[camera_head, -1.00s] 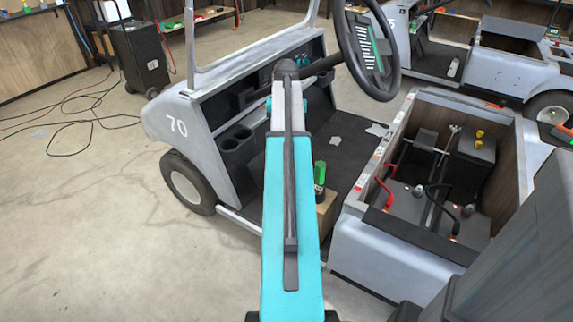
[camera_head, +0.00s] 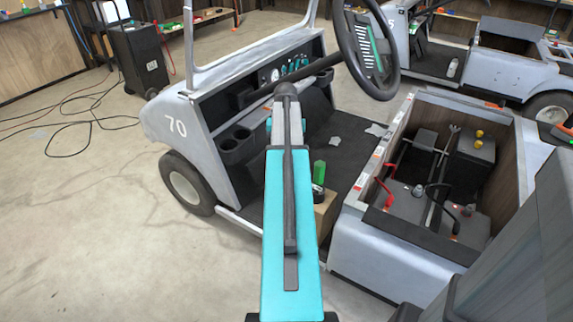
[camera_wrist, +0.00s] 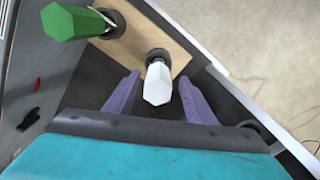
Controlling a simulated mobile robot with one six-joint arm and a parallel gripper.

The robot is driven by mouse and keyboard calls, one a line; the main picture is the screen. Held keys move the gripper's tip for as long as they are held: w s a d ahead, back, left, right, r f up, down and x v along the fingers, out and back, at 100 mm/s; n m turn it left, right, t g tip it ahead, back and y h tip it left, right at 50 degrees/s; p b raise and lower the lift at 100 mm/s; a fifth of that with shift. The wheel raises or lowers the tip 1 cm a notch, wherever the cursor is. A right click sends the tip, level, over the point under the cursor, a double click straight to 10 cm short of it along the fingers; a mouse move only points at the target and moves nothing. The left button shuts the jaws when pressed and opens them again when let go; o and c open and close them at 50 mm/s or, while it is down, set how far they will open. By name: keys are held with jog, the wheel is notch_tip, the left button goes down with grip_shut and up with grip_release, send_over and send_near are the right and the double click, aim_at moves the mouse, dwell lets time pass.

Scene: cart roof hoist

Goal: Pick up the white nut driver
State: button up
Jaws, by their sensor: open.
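The white nut driver (camera_wrist: 157,84) shows its white handle in the wrist view, standing in a round dark hole or holder on a light wooden block. My gripper (camera_wrist: 158,88) is open, with one purple finger on each side of the white handle. I cannot tell whether either finger touches it. The lower part of the nut driver is hidden. In the head view my arm hides the white nut driver and my gripper.
A green-handled driver (camera_wrist: 72,22) stands in the same wooden block (camera_wrist: 195,58), left of the white one; it also shows in the head view (camera_head: 319,174). The cart's open battery bay (camera_head: 440,180) lies right of my arm. The steering wheel (camera_head: 365,50) rises behind.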

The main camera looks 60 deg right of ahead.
jog(key=shift+f, duration=0.15)
jog(key=shift+s+d+f, duration=0.1)
jog(key=shift+s+f, duration=0.05)
jog(key=shift+f, duration=2.3)
grip_shut()
